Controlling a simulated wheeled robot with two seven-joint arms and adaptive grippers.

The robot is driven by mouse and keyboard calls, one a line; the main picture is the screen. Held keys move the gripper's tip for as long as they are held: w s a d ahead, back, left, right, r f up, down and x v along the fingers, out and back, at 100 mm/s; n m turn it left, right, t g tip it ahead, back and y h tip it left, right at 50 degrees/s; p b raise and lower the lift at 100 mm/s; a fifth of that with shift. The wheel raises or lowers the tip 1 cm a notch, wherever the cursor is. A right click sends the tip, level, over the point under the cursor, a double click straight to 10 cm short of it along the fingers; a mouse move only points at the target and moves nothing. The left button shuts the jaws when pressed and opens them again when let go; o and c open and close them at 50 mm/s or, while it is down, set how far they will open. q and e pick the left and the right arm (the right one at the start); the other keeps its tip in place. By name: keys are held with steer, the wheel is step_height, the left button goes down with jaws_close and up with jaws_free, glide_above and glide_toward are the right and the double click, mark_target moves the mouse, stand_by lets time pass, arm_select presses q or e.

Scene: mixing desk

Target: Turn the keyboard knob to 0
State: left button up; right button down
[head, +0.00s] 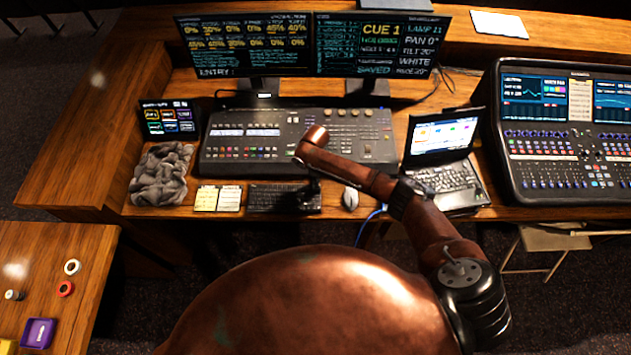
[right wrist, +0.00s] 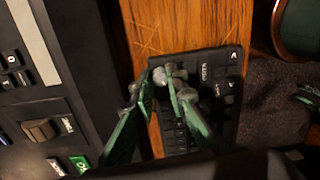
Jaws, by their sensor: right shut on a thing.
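The black keyboard (head: 270,197) lies at the front edge of the desk, below the large lighting console. It also shows in the right wrist view (right wrist: 222,85). My right gripper (head: 308,193) is over its right end, seen from behind and small in the head view. In the right wrist view, the green fingers of my right gripper (right wrist: 167,75) are closed together at the keyboard's corner, on what looks like the small grey knob. The fingertips hide most of the knob, and its pointer and scale cannot be read. My left gripper is not in view.
The lighting console (head: 290,140) stands just behind the keyboard. A white mouse (head: 351,198) is to the right, by a laptop (head: 443,165). Yellow and white note pads (head: 218,198) and a grey cloth (head: 162,175) lie to the left. A sound mixer (head: 570,150) is far right.

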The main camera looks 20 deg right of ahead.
steer(key=n, duration=0.5)
steer(key=shift+a, duration=0.1)
steer(key=shift+n, duration=0.3)
stand_by(0.4)
steer(key=c, duration=1.9)
jaws_free()
steer(key=shift+r, duration=0.1)
step_height(320, 180, up, 12)
steer(key=shift+w, duration=0.2)
